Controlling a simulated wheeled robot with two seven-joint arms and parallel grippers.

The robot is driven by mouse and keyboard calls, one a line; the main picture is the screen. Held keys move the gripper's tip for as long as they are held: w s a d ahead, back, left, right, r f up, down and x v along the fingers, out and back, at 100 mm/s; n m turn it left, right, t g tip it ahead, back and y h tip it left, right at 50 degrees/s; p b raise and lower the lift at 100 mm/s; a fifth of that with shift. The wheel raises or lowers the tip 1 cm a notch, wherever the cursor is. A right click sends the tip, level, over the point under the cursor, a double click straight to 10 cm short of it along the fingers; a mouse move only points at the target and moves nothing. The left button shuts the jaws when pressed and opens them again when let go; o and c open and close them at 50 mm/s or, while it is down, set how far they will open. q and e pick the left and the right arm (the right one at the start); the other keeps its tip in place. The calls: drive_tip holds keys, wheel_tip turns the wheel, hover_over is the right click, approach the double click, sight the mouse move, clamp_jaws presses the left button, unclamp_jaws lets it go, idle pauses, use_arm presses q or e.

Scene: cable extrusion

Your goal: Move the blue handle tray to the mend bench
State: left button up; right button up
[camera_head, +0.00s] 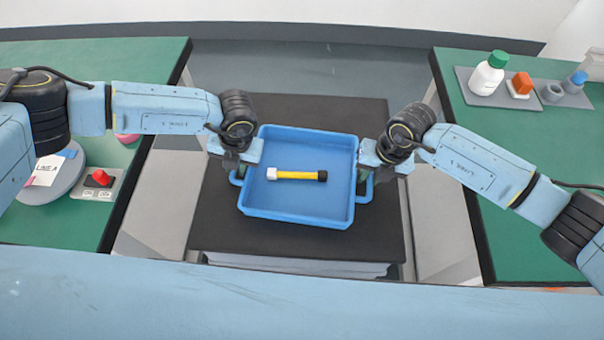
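The blue handle tray (300,217) is in the middle of the head view, between my two arms, over a dark surface. A yellow rod (297,175) with a white end and a black end lies inside it. My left gripper (239,174) is at the tray's left handle and appears shut on it. My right gripper (367,182) is at the right handle and appears shut on it. The fingertips are partly hidden by the wrists, and I cannot tell whether the tray touches the surface below.
A green bench (60,218) on the left holds a red button box (97,182) and a round grey object with a "LINE A" label (48,171). A green bench (535,245) on the right holds a grey mat with a white bottle (487,76) and an orange-topped item (521,84). Grey floor lies beyond.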

use_arm(q)
drive_tip(key=shift+c, duration=0.3)
use_arm(e)
drive_tip(key=shift+c, duration=0.3)
use_arm(q)
clamp_jaws()
use_arm(e)
clamp_jaws()
use_arm(q)
drive_tip(key=shift+r, duration=0.15)
use_arm(e)
drive_tip(key=shift+r, duration=0.15)
